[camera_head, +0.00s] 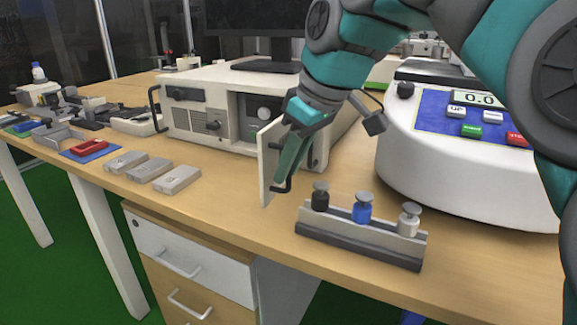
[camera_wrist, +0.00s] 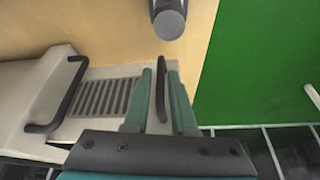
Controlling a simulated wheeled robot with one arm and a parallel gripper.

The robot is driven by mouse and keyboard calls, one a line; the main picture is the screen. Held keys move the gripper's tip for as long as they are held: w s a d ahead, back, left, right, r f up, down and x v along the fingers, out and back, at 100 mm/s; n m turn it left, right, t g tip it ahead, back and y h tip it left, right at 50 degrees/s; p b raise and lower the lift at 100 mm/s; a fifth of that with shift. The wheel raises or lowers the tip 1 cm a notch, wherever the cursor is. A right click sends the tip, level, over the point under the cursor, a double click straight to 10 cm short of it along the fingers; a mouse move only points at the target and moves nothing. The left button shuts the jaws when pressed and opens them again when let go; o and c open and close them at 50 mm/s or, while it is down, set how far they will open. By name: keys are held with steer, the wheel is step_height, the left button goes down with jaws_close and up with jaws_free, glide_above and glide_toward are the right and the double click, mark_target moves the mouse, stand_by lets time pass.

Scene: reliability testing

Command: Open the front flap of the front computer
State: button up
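The front computer (camera_head: 200,138) is a beige box on the bench. My gripper (camera_head: 290,170) is at the flap, beside this handle. In the wrist view, my gripper (camera_wrist: 160,78) has its teal fingers apart, with the black handle (camera_wrist: 162,95) and the flap edge between them. A gap shows beside the handle; firm contact cannot be made out. My arm hides part of the computer's right side.
A rack (camera_head: 360,241) with black, blue and white weights stands close right of the flap. A white balance (camera_head: 470,165) stands at the right. Grey blocks (camera_head: 150,171) and a red part (camera_head: 88,148) lie left. Bare bench lies in front of the computer.

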steer(key=v, duration=0.7)
stand_by(0.4)
